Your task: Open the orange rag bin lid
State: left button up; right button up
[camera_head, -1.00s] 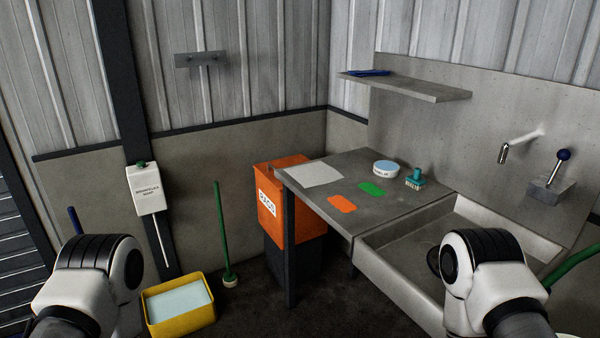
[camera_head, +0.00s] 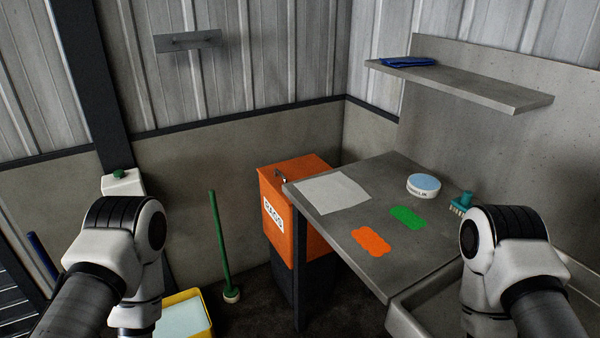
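The orange rag bin (camera_head: 286,235) stands on a dark base against the back wall, left of the grey counter. Its orange lid (camera_head: 290,168) is shut, with a small metal handle (camera_head: 280,177) on top. A white label is on its front, and the counter's near corner hides part of its right side. Both my arms show in the head view, one at the lower left and one at the lower right, well apart from the bin. Neither gripper's fingers are in view.
The counter (camera_head: 410,262) holds a white sheet (camera_head: 332,192), an orange cloth (camera_head: 371,241), a green cloth (camera_head: 408,216), a round tin (camera_head: 424,186) and a teal brush (camera_head: 462,202). A green-handled broom (camera_head: 219,240) and a yellow tub (camera_head: 207,312) stand left of the bin.

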aim_at(276, 175)
jog(key=i+j+z, duration=0.15)
jog(key=z, duration=0.3)
jog(key=i+j+z, duration=0.1)
jog(key=j+z, duration=0.15)
jog(key=z, duration=0.2)
jog(key=j+z, duration=0.25)
jog(key=z, duration=0.2)
